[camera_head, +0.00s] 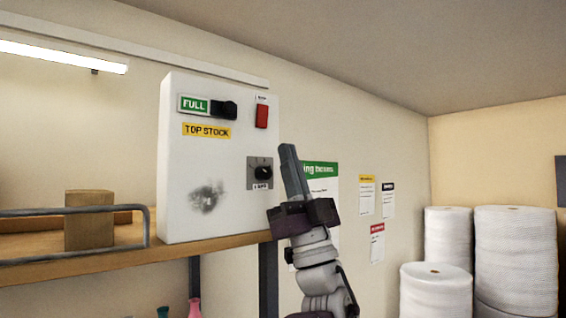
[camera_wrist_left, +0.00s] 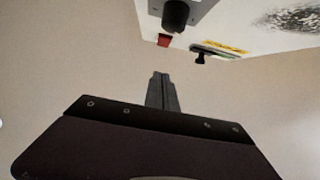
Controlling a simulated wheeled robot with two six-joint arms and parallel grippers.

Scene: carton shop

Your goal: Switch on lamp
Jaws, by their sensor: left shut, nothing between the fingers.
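A white control box (camera_head: 214,150) stands on a wooden shelf against the wall. It carries a round black knob on a grey plate (camera_head: 261,173), a red switch (camera_head: 262,116) and a black slider (camera_head: 224,110) beside a green FULL label. The small label under the knob is too small to read surely. My left gripper (camera_head: 289,150) is shut and empty, pointing up just right of the knob and apart from it. In the left wrist view its fingers (camera_wrist_left: 162,77) show below the knob (camera_wrist_left: 176,14) and the red switch (camera_wrist_left: 164,40), with a gap. My right gripper is not in view.
A bright tube light (camera_head: 60,55) hangs at the upper left. Posters hang on the wall right of my arm. White rolls (camera_head: 515,255) stand at the far right.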

